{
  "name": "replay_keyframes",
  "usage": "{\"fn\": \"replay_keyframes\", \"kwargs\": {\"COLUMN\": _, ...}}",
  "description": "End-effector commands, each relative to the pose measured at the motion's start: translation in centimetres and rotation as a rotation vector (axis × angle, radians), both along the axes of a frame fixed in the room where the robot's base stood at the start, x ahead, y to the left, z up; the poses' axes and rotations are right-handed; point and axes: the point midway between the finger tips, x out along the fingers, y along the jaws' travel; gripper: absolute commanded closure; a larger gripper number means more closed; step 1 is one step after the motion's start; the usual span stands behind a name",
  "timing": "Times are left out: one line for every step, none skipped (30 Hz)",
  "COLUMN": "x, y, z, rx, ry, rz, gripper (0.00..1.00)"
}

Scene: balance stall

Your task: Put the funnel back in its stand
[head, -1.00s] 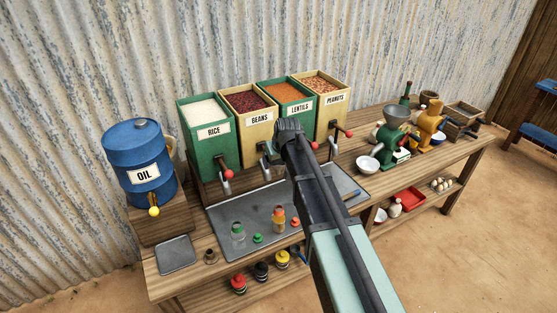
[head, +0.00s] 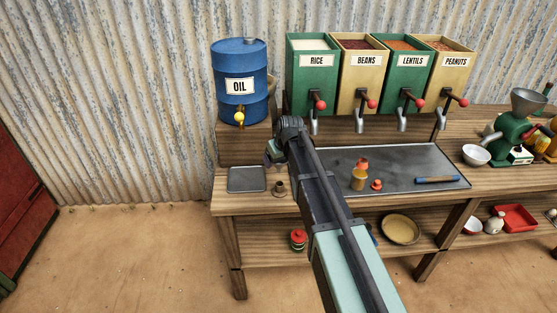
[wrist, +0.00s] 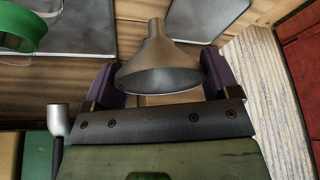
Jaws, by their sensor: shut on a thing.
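The grey metal funnel (wrist: 160,65) is between the jaws of my gripper (wrist: 160,85) in the wrist view, its wide mouth toward the camera and its spout pointing away. The jaws are shut on it. In the head view my gripper (head: 274,156) is above the left end of the bench, in front of the oil drum; the funnel is hard to make out there. A small brown ring-like piece (head: 279,188), which looks like the funnel stand, sits on the bench just below my gripper, beside the small grey tray. I cannot make it out in the wrist view.
The small grey tray (head: 247,179) is left of the stand. The large metal tray (head: 400,160) holds a jar (head: 359,180), a red lid (head: 376,185) and a blue-handled tool (head: 437,179). The blue oil drum (head: 240,80) stands behind; a green ring-shaped item (wrist: 22,28) shows in the wrist view.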

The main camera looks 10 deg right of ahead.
Motion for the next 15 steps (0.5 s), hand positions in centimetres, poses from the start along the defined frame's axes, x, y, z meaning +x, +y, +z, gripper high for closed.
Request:
{"fn": "replay_keyframes", "kwargs": {"x": 0.0, "y": 0.0, "z": 0.1, "rx": 0.000, "ry": 0.000, "rz": 0.000, "gripper": 0.41}}
{"fn": "replay_keyframes", "kwargs": {"x": 0.0, "y": 0.0, "z": 0.1, "rx": 0.000, "ry": 0.000, "rz": 0.000, "gripper": 0.41}}
{"fn": "replay_keyframes", "kwargs": {"x": 0.0, "y": 0.0, "z": 0.0, "rx": 0.000, "ry": 0.000, "rz": 0.000, "gripper": 0.41}}
{"fn": "replay_keyframes", "kwargs": {"x": 0.0, "y": 0.0, "z": -0.1, "rx": 0.000, "ry": 0.000, "rz": 0.000, "gripper": 0.41}}
{"fn": "replay_keyframes", "kwargs": {"x": 0.0, "y": 0.0, "z": -0.2, "rx": 0.000, "ry": 0.000, "rz": 0.000, "gripper": 0.41}}
{"fn": "replay_keyframes", "kwargs": {"x": 0.0, "y": 0.0, "z": -0.5, "rx": 0.000, "ry": 0.000, "rz": 0.000, "gripper": 0.41}}
{"fn": "replay_keyframes", "kwargs": {"x": 0.0, "y": 0.0, "z": -0.8, "rx": 0.000, "ry": 0.000, "rz": 0.000, "gripper": 0.41}}
{"fn": "replay_keyframes", "kwargs": {"x": 0.0, "y": 0.0, "z": -1.1, "rx": 0.000, "ry": 0.000, "rz": 0.000, "gripper": 0.41}}
{"fn": "replay_keyframes", "kwargs": {"x": 0.0, "y": 0.0, "z": -1.5, "rx": 0.000, "ry": 0.000, "rz": 0.000, "gripper": 0.41}}
{"fn": "replay_keyframes", "kwargs": {"x": 0.0, "y": 0.0, "z": -1.8, "rx": 0.000, "ry": 0.000, "rz": 0.000, "gripper": 0.41}}
{"fn": "replay_keyframes", "kwargs": {"x": 0.0, "y": 0.0, "z": -2.2, "rx": 0.000, "ry": 0.000, "rz": 0.000, "gripper": 0.41}}
{"fn": "replay_keyframes", "kwargs": {"x": 0.0, "y": 0.0, "z": -2.7, "rx": 0.000, "ry": 0.000, "rz": 0.000, "gripper": 0.41}}
{"fn": "replay_keyframes", "kwargs": {"x": 0.0, "y": 0.0, "z": -3.0, "rx": 0.000, "ry": 0.000, "rz": 0.000, "gripper": 0.41}}
{"fn": "replay_keyframes", "kwargs": {"x": 0.0, "y": 0.0, "z": -3.4, "rx": 0.000, "ry": 0.000, "rz": 0.000, "gripper": 0.41}}
{"fn": "replay_keyframes", "kwargs": {"x": 0.0, "y": 0.0, "z": -3.8, "rx": 0.000, "ry": 0.000, "rz": 0.000, "gripper": 0.41}}
